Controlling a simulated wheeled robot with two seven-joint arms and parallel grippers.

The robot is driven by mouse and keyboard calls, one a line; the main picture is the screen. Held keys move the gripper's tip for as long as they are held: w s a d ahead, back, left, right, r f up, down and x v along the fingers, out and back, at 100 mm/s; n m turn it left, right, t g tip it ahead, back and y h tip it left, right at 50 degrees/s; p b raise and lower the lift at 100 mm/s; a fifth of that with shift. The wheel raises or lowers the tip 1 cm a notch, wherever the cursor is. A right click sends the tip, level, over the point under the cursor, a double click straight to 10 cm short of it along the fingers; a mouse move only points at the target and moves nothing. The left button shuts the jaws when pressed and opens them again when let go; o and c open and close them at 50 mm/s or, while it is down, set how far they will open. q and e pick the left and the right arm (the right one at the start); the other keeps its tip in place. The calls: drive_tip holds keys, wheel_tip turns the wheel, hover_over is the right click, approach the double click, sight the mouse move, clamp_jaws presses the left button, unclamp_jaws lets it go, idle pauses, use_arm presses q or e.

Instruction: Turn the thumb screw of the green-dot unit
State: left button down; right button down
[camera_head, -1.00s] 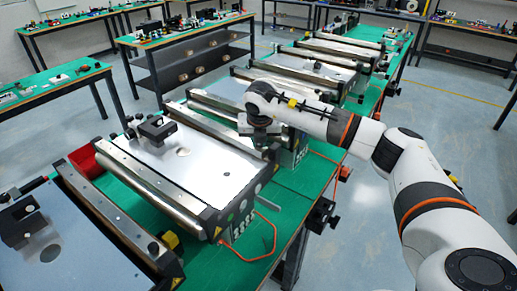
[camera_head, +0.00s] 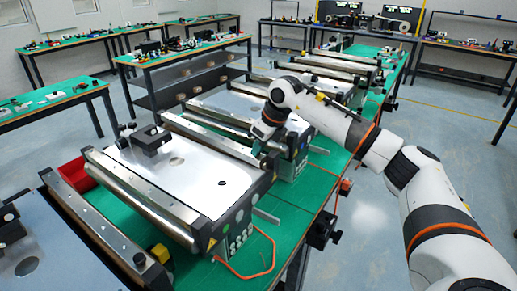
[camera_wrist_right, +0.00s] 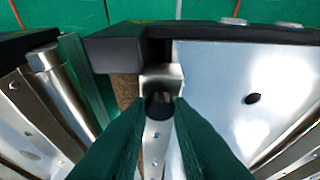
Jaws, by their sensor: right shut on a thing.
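A mini conveyor unit with a shiny silver plate (camera_head: 200,185) stands on the green bench. No green dot can be made out on it. My right gripper (camera_head: 262,147) is down at this unit's far right corner, its fingers mostly hidden by the wrist. In the right wrist view my right gripper (camera_wrist_right: 160,118) has its two green fingers closed around a small dark round knob, the thumb screw (camera_wrist_right: 159,103). The screw sits at the end of a metal strip, beside the silver plate (camera_wrist_right: 225,75). My left gripper is not in view.
A black bracket (camera_head: 150,138) stands on the plate's left part. A red bin (camera_head: 80,172) is left of the unit. An orange cable (camera_head: 262,262) loops over the front edge. More conveyor units (camera_head: 225,105) stand close behind. The aisle floor (camera_head: 365,215) is clear.

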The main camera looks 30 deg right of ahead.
drive_tip(key=n, duration=0.2)
drive_tip(key=n+g+y, duration=0.1)
drive_tip(key=n, duration=0.1)
drive_tip(key=shift+w+d+r+n+y+p, duration=0.1)
drive_tip(key=shift+d+n+y+p, duration=0.05)
drive_tip(key=shift+n+y+p, duration=0.2)
drive_tip(key=n, duration=0.2)
drive_tip(key=n+g, duration=0.1)
drive_tip(key=n, duration=0.1)
drive_tip(key=shift+w+d+n+g+y+p, duration=0.1)
drive_tip(key=shift+w+n+g+y+p, duration=0.1)
drive_tip(key=shift+n+g+y+p, duration=0.15)
drive_tip(key=n, duration=0.2)
drive_tip(key=n+g, duration=0.1)
drive_tip(key=n, duration=0.1)
drive_tip(key=shift+w+g, duration=0.15)
drive_tip(key=shift+g, duration=0.1)
drive_tip(key=shift+w+n+g, duration=0.15)
drive_tip(key=shift+n+g, duration=0.75)
drive_tip(key=shift+n, duration=1.4)
drive_tip(key=c, duration=1.3)
unclamp_jaws()
